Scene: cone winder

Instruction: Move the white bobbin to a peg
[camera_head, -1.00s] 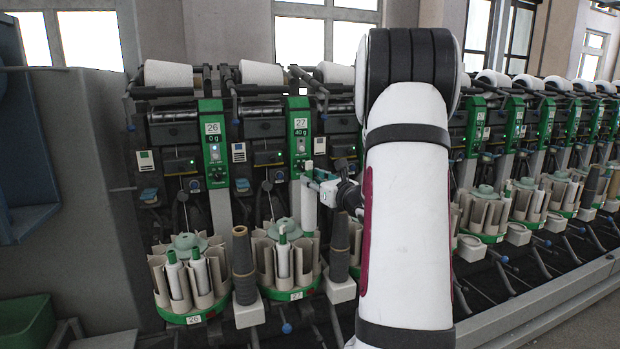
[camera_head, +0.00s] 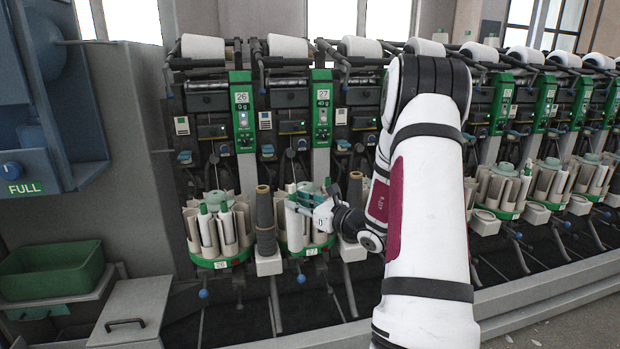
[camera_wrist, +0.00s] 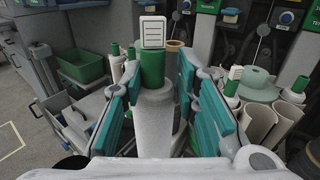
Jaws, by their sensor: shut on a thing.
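My gripper (camera_head: 306,207) is shut on a white bobbin with a green top (camera_wrist: 155,100), which stands upright between the teal fingers in the wrist view. In the head view the white bobbin (camera_head: 292,222) shows at the front left of the round magazine under unit 27 (camera_head: 318,238), to the right of a dark grey cone (camera_head: 265,225). A second grey cone (camera_head: 356,190) stands behind my wrist on the right. The bobbin's lower end is hidden in the wrist view. I cannot make out a bare peg.
The magazine under unit 26 (camera_head: 217,262) holds white bobbins with green tops. A green bin (camera_head: 52,270) and a grey lidded box (camera_head: 125,312) stand at the left. A blue panel marked FULL (camera_head: 25,188) hangs above. More winding units line the right.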

